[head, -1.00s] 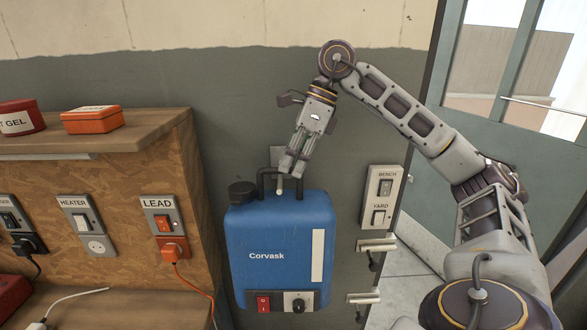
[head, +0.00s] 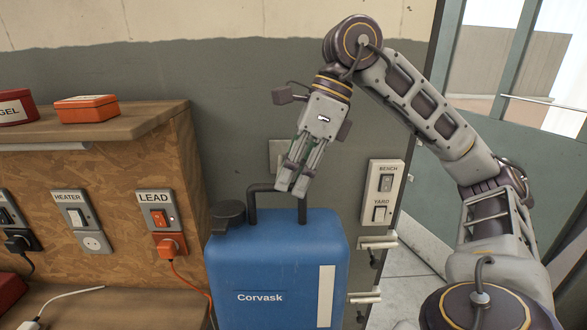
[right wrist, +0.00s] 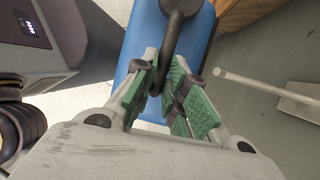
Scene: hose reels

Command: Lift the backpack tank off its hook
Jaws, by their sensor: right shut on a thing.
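The blue backpack tank (head: 275,262), marked Corvask, hangs upright below my right gripper (head: 291,188). That gripper is shut on the tank's black handle (head: 263,187). In the right wrist view the handle (right wrist: 172,30) runs between the green-padded fingers (right wrist: 165,98), with the blue tank (right wrist: 140,42) below. The hook's pale peg (right wrist: 260,86) sticks out from its wall plate (right wrist: 300,101), clear of the handle. In the head view the plate (head: 277,155) shows behind the gripper, which hides the peg. The tank's bottom is cut off. My left gripper is not in view.
A wooden cabinet (head: 95,205) with HEATER and LEAD switches stands close left of the tank; an orange cable (head: 190,283) hangs there. To the right are a BENCH/YARD switch panel (head: 384,192) and two wall brackets (head: 377,243).

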